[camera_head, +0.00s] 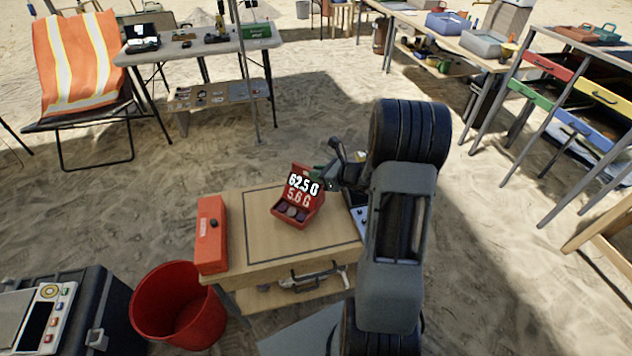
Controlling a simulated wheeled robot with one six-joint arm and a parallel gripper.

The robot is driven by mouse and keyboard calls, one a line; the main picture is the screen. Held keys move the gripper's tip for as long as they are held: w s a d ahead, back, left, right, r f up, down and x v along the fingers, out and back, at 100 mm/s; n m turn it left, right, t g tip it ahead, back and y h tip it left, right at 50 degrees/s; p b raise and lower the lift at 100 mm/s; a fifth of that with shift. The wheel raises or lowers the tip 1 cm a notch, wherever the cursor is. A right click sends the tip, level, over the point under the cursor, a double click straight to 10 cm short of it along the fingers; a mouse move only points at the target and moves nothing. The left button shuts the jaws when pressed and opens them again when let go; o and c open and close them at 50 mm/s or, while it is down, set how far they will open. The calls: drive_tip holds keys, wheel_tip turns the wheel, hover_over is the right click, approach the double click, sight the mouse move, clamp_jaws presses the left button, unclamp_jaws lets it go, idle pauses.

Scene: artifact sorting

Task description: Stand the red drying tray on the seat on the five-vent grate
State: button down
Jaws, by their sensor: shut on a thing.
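A small red tray (290,216) with an upright red panel, white characters on it, and several small brownish pieces inside is over the light wood table. My gripper (326,180) is at the panel's upper right edge and is shut on the tray; its fingertips are partly hidden. I cannot tell whether the tray rests on the table or hangs just above it. A folding chair (60,128) stands at the upper left, with an orange and silver vest over its back. I cannot make out a five-vent grate.
The wood table (262,262) bears a dark rectangular outline and a closed red box (211,235) at its left. A red bucket (180,308) and a dark case (85,315) stand at lower left. Other tables and a drawer rack (560,95) stand behind. Open sand lies between.

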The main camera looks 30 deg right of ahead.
sight(297, 194)
drive_tip(key=shift+w+a+f, duration=0.1)
drive_tip(key=shift+w+f, duration=0.05)
drive_tip(key=shift+f, duration=0.75)
drive_tip(key=shift+w+a+f, duration=0.1)
drive_tip(key=shift+w+f, duration=0.05)
drive_tip(key=shift+f, duration=0.75)
drive_tip(key=shift+f+b, duration=0.15)
drive_tip(key=shift+b, duration=0.25)
drive_tip(key=c, duration=1.5)
unclamp_jaws()
drive_tip(key=shift+f, duration=0.15)
drive_tip(key=shift+c, duration=0.2)
drive_tip(key=o, duration=0.4)
drive_tip(key=shift+o, duration=0.2)
